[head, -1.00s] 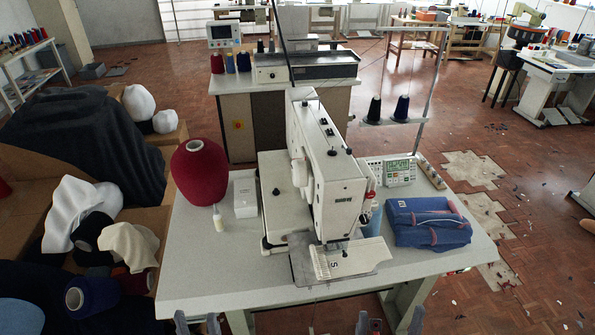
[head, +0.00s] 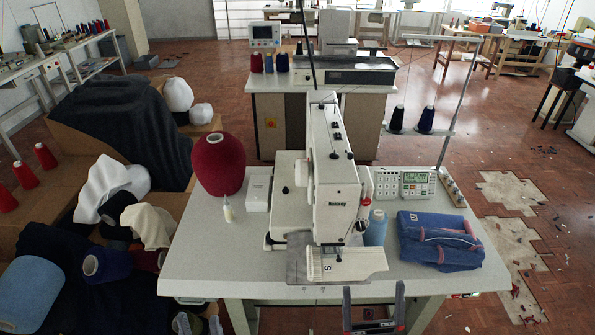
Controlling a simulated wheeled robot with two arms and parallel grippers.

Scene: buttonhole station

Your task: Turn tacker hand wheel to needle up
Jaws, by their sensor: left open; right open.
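The white tacker sewing machine (head: 329,205) stands on the pale table (head: 205,262), its head facing me. A pale rounded part (head: 308,168) on the left side of its head may be the hand wheel, but I cannot tell for sure. The needle is too small to make out. A metal plate (head: 345,262) lies at the front of the machine. My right gripper (head: 373,307) is open and empty at the table's front edge, below the plate in the picture.
A red thread cone (head: 218,163), a small bottle (head: 228,209) and a white box (head: 258,192) stand left of the machine. A blue thread spool (head: 375,228), a control panel (head: 404,183) and folded denim (head: 439,240) are to its right. The front left tabletop is clear.

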